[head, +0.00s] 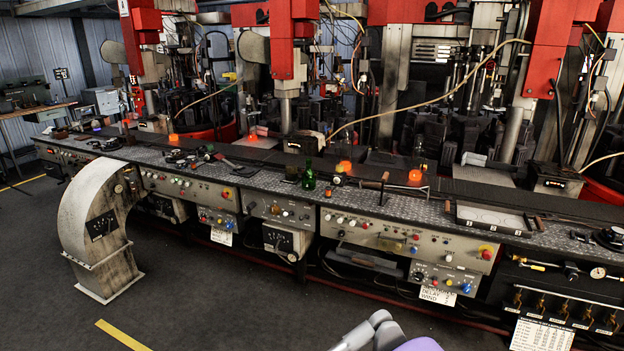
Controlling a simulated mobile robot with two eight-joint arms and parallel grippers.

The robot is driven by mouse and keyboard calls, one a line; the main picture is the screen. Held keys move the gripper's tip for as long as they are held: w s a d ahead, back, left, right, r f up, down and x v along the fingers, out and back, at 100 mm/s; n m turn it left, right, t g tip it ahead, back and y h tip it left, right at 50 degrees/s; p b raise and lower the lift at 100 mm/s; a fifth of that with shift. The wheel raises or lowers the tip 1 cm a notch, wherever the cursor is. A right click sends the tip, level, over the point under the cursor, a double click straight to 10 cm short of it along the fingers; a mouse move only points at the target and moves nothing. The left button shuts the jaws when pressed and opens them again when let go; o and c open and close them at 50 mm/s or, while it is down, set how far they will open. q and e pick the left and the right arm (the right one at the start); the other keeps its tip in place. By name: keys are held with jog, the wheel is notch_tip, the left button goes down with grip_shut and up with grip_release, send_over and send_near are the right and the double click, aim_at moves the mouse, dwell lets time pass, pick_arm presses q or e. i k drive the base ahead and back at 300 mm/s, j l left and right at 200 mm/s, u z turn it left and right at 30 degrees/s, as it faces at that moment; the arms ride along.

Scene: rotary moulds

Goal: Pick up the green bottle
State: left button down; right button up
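The green bottle (309,176) stands upright on the metal ledge of the long machine bench (259,180), near the middle of the head view. It is small and dark green, and nothing seems to touch it. Part of my own arm shows at the bottom edge, right of centre, well below and in front of the bench. No gripper fingers can be made out there. Neither gripper is seen near the bottle.
Glowing orange pieces (415,176) sit along the ledge behind and right of the bottle. Tools and a tray (492,218) lie further right. Control panels (408,240) face the open dark floor (215,300). A curved metal post (95,230) stands at left.

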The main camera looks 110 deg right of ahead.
aim_at(308, 177)
jog(key=z, duration=3.9)
jog(key=i+z, duration=0.45)
jog(key=i+j+z, duration=0.25)
jog(key=z, duration=0.25)
jog(key=i+j+z, duration=0.3)
jog(key=i+j, duration=0.55)
jog(key=j, duration=0.1)
